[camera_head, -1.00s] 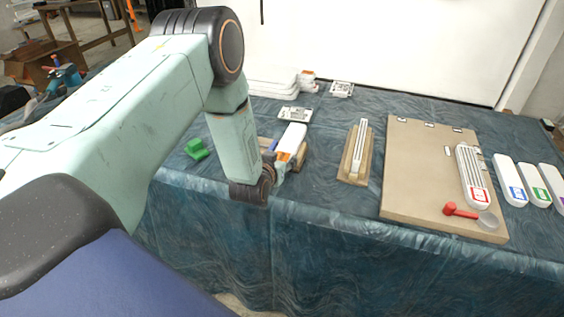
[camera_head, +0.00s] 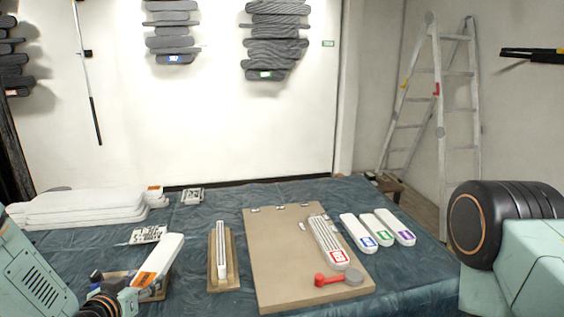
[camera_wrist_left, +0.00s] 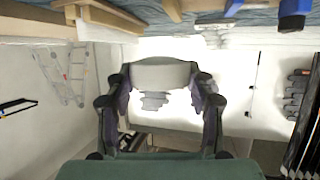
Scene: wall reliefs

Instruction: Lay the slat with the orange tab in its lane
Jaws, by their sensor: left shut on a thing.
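The white slat with the orange tab (camera_head: 166,253) is at the lower left of the head view, its orange tab (camera_head: 144,279) at the near end. My left gripper (camera_head: 138,291) is shut on that near end, over a wooden rest (camera_head: 158,292); I cannot tell whether the slat still touches the rest. A pale held end also shows between the fingers in the left wrist view (camera_wrist_left: 160,76). The tan board (camera_head: 275,272) bears a slat with a red tab (camera_head: 327,243) on its right side. My right gripper is out of view; only part of that arm shows.
Slats with blue (camera_head: 357,231), green (camera_head: 376,229) and purple (camera_head: 395,226) tabs lie right of the board. A red-handled tool (camera_head: 333,280) lies on its near edge. A narrow wooden block with a grey strip (camera_head: 222,255) stands left of it. White slabs (camera_head: 85,207) are stacked at the back left.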

